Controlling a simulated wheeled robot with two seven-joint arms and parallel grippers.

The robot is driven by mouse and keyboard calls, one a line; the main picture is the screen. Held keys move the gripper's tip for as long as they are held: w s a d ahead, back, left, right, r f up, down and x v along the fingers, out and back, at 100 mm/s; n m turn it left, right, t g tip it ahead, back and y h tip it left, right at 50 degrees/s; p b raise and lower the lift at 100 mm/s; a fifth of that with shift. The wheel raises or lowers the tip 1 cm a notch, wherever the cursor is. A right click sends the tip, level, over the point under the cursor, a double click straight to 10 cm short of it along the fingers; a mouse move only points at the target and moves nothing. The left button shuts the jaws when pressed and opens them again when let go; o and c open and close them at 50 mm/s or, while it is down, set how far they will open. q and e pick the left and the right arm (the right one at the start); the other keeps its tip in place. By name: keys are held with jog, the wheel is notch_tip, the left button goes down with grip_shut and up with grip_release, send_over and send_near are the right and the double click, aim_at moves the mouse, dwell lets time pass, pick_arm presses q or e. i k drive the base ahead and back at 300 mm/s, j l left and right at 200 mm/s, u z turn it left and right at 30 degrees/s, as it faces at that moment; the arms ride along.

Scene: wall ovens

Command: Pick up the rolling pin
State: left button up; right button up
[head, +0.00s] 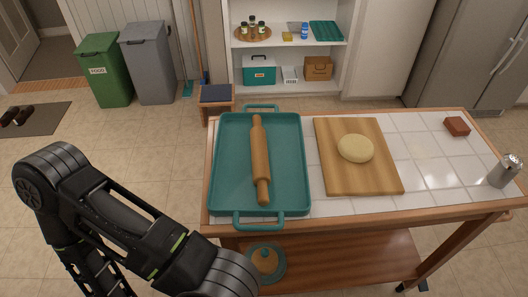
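A wooden rolling pin (260,155) lies lengthwise in a teal tray (230,200) with two handles. The tray stands on the left part of a white-tiled table (425,180). The pin's near handle points toward the tray's front edge. My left arm comes in from the lower left, in front of and left of the table. Its gripper is out of the picture, past the bottom edge. My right gripper does not show.
A cutting board (380,185) with a ball of dough (355,149) lies right of the tray. A metal shaker (505,171) and a brown block (457,127) stand at the table's right. A domed dish (266,261) sits on the lower shelf. Bins stand at the back left.

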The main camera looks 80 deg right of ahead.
aim_at(262, 176)
jog(key=z, duration=0.8)
